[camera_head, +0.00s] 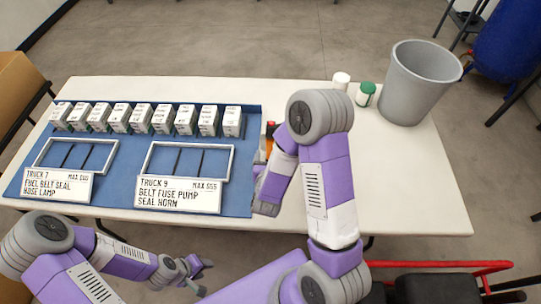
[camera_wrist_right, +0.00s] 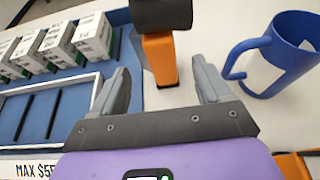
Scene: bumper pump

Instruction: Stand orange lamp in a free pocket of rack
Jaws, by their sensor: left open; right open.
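The orange lamp, with an orange body (camera_wrist_right: 160,62) and a wide black head, stands on the table just beyond my right fingertips. In the head view only a strip of its orange (camera_head: 268,146) shows beside my right arm. My right gripper (camera_wrist_right: 160,74) is open, with its fingers on either side of the lamp's line and nothing held. My left gripper (camera_head: 203,278) is open and empty in front of the table. Two white-framed racks with dark dividers, the left one (camera_head: 113,158) and the right one (camera_head: 231,163), lie on the blue mat. Their pockets look empty.
A row of several white boxes (camera_head: 146,118) stands along the back of the blue mat (camera_head: 125,182). Label plates read Truck 7 (camera_head: 57,185) and Truck 9 (camera_head: 179,194). A blue mug (camera_wrist_right: 283,62) stands right of the lamp. A grey bin (camera_head: 420,85) stands at the table's right.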

